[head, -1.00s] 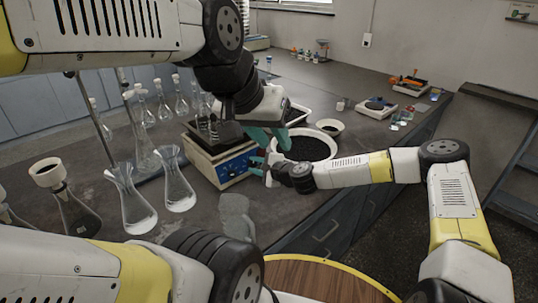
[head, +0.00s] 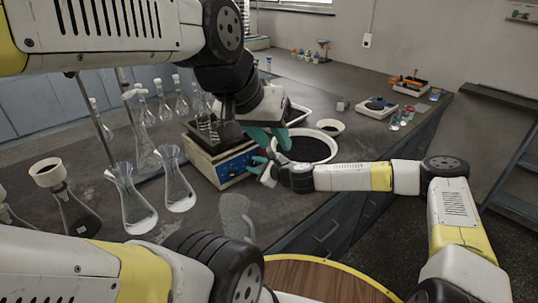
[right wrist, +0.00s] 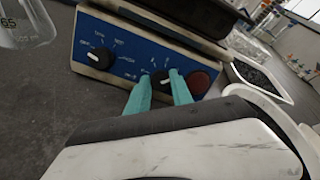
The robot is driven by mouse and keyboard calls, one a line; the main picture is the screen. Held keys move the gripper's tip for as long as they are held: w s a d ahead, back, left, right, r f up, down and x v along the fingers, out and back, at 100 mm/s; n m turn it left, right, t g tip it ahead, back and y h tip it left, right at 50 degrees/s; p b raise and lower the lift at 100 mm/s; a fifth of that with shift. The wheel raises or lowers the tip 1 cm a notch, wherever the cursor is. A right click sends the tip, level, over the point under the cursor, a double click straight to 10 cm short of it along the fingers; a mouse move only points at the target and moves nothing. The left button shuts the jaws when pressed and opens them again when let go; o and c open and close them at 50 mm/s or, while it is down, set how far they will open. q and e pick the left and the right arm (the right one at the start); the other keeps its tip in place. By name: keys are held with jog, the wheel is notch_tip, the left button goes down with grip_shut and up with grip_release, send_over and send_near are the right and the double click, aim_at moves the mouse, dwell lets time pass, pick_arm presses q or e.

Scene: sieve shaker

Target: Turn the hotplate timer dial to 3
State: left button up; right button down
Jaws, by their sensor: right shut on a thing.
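The hotplate (head: 203,166) stands on the dark bench, its blue front panel (head: 236,168) facing my right arm. In the right wrist view the panel (right wrist: 122,42) carries a left dial (right wrist: 100,58), a right dial (right wrist: 159,76) and a round red part (right wrist: 199,82). My right gripper (right wrist: 171,82) has its teal fingers shut on the right dial, partly covering it. The printed marks are too blurred to read. In the head view my right gripper (head: 259,166) is at the panel's right end. My left gripper (head: 273,138) hangs above and right of the hotplate, its finger gap unclear.
A white bowl of dark grains (head: 306,147) stands just right of the grippers. Glass flasks (head: 177,182) stand left of the hotplate. A small balance (head: 376,107) is further back. A round wooden surface (head: 320,280) is at the bottom.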

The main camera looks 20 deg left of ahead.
jog(key=c, duration=1.1)
grip_release()
jog(key=shift+c, duration=0.2)
jog(key=v, duration=0.7)
jog(key=shift+s+d+r, duration=0.1)
jog(key=shift+s+d, duration=0.05)
jog(key=shift+d, duration=0.2)
jog(key=shift+s, duration=0.1)
